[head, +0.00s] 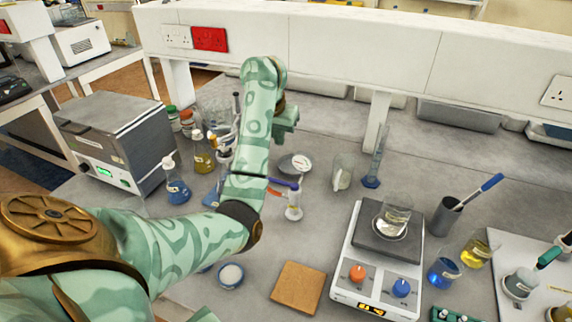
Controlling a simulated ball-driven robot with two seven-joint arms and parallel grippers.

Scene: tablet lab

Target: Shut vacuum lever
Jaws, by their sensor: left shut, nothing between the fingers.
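A small white fitting (294,212) stands on the grey bench just right of my left forearm. A thin blue-purple lever (285,184) sticks out from it to the left, and a short orange piece (275,192) shows just below. I cannot tell for certain which of these is the vacuum lever, and my forearm may hide part of it. My left gripper (287,119) is shut and empty, beyond and above the fitting, apart from it. Its fingertips are hardly visible. My right gripper is out of view.
Flasks and bottles crowd the bench left of my arm, beside a grey heating box (120,130). A stirrer plate (375,260) with a beaker stands right of centre. A glass cylinder (376,160), a brown pad (298,288) and a white dish (231,275) are nearby.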

